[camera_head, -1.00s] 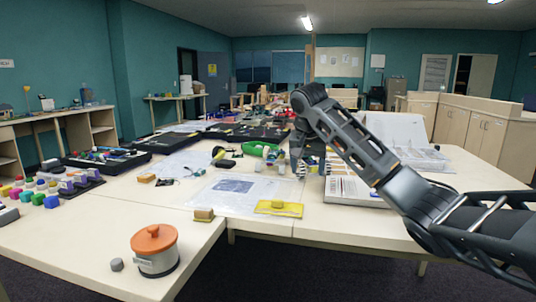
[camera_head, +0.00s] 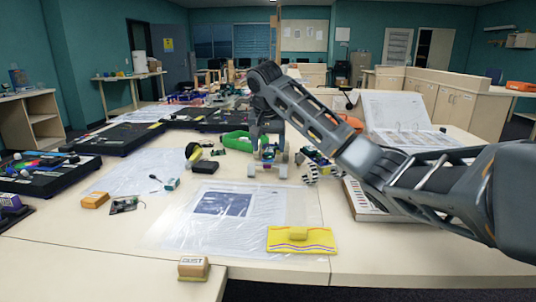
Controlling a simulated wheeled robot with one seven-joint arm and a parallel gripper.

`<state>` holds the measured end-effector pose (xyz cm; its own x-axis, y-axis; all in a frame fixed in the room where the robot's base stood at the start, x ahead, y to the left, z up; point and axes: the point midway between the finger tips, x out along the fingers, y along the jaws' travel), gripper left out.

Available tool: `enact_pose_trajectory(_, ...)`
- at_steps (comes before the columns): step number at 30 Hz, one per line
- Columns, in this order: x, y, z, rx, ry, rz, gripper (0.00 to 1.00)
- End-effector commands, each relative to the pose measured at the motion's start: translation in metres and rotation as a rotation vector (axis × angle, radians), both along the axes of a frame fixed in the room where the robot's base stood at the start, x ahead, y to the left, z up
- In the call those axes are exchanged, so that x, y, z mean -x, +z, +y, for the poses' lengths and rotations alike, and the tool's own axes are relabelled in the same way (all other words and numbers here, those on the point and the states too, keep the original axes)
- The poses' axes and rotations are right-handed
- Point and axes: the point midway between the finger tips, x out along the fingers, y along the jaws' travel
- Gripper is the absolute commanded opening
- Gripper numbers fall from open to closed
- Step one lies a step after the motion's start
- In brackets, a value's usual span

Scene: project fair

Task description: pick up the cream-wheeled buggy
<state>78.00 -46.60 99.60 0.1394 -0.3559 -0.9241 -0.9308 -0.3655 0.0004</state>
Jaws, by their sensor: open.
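A small buggy with pale, cream-looking wheels (camera_head: 267,171) stands on the table near the middle of the head view. My gripper (camera_head: 267,150) points down directly over it, its fingers apart. The fingers overlap the buggy's upper part, so I cannot tell whether they touch it. A second small vehicle with dark-and-white wheels and yellow parts (camera_head: 312,172) stands just to the right, partly behind my arm.
A plastic-covered sheet (camera_head: 205,225) and a yellow pouch (camera_head: 302,240) lie in front. An open binder (camera_head: 400,115) and my arm fill the right side.

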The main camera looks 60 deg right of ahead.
Motion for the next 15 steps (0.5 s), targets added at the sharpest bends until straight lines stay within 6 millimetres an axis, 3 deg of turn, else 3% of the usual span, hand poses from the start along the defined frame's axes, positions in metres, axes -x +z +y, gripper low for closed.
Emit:
enact_pose_trajectory(9, -0.005, -0.038, -0.014, 0.000, 0.001, 0.002, 0.70)
enact_pose_trajectory(15, -0.007, -0.050, -0.019, 0.000, 0.000, 0.000, 0.70)
